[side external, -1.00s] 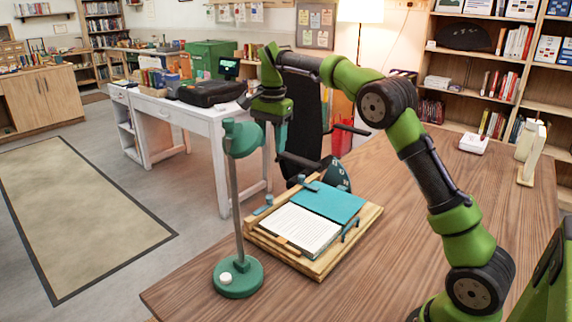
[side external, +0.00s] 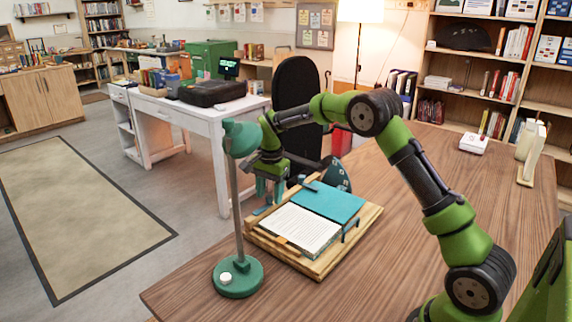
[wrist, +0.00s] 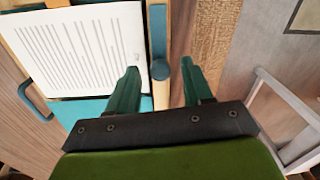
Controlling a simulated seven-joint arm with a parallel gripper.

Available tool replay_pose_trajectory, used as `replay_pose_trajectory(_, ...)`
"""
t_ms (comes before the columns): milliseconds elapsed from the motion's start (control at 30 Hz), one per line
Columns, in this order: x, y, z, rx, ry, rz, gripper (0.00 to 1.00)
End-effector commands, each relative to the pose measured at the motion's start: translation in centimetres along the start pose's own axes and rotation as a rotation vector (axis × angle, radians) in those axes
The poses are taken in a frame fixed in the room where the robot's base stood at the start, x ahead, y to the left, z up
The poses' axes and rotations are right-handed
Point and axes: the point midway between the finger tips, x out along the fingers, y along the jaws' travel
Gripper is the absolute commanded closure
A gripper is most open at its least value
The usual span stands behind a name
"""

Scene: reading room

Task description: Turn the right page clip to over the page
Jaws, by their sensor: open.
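An open book with a white printed page (side external: 300,229) and a teal part (side external: 328,202) rests on a wooden stand (side external: 318,268). My gripper (side external: 268,198) is low at the stand's far left edge. In the wrist view, my gripper (wrist: 161,74) is open, with a blue page clip (wrist: 159,68) between its fingertips. I cannot tell whether they touch it. This clip lies beside the right edge of the page (wrist: 75,45), not over the text. Another blue clip (side external: 350,230) is at the stand's opposite side and shows as a curved handle (wrist: 34,106).
A green lamp (side external: 238,277) stands close in front of the stand, its post near my gripper. A black chair (side external: 297,95) is behind the wooden table (side external: 410,205). The table right of the stand is clear. A white box (side external: 473,144) sits farther back.

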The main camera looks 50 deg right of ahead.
Motion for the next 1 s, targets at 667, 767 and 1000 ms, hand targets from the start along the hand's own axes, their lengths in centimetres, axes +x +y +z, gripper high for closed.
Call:
replay_pose_trajectory(667,0.05,0.00,0.01,-0.001,0.000,0.000,1.00)
replay_pose_trajectory(767,0.04,0.00,0.00,-0.007,-0.001,0.000,1.00)
replay_pose_trajectory(1000,0.02,-0.01,-0.01,-0.078,-0.004,0.000,1.00)
